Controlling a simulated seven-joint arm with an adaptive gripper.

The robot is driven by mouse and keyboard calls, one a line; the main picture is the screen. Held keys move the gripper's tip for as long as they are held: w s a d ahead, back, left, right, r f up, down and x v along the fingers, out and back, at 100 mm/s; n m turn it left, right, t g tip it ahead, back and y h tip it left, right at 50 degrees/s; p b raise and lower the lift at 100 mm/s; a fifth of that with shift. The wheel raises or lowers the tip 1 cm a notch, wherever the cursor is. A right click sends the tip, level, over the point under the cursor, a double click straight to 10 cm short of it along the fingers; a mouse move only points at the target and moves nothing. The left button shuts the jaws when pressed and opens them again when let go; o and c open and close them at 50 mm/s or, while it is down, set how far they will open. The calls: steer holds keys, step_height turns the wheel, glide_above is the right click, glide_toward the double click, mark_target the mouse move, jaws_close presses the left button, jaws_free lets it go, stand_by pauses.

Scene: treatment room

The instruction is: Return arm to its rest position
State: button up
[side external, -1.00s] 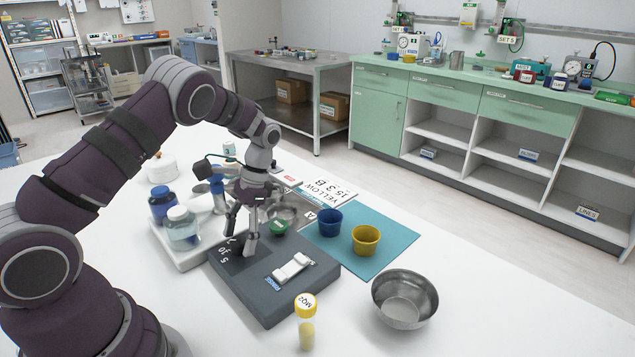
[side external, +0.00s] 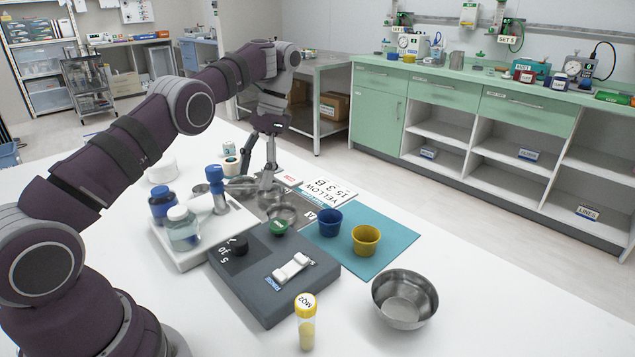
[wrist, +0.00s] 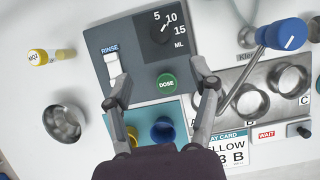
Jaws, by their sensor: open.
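My gripper (side external: 257,172) is open and empty, raised above the table behind the dark grey dosing block (side external: 300,292). In the wrist view my gripper (wrist: 160,92) has its fingers spread on either side of the green DOSE button (wrist: 166,84), well above it. The block also carries a black dial (side external: 236,246) marked 5, 10, 15 and a white RINSE switch (side external: 293,267). Nothing is between the fingers. My arm is stretched out over the left part of the table.
A blue-topped lever (side external: 215,175), lidded bottle (side external: 183,232) and blue jar (side external: 162,204) stand left. A blue cup (side external: 328,222) and yellow cup (side external: 365,239) sit on a teal mat (side external: 385,225).

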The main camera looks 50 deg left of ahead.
steer(key=s+d+r+t, duration=0.2)
steer(key=d+r+t, duration=0.35)
steer(key=r, duration=0.25)
steer(key=s+d+f+t, duration=0.2)
steer(key=s+d+t, duration=0.2)
steer(key=s, duration=0.5)
steer(key=shift+s+d+f, duration=0.25)
steer(key=shift+s+d, duration=0.05)
steer(key=shift+d, duration=0.3)
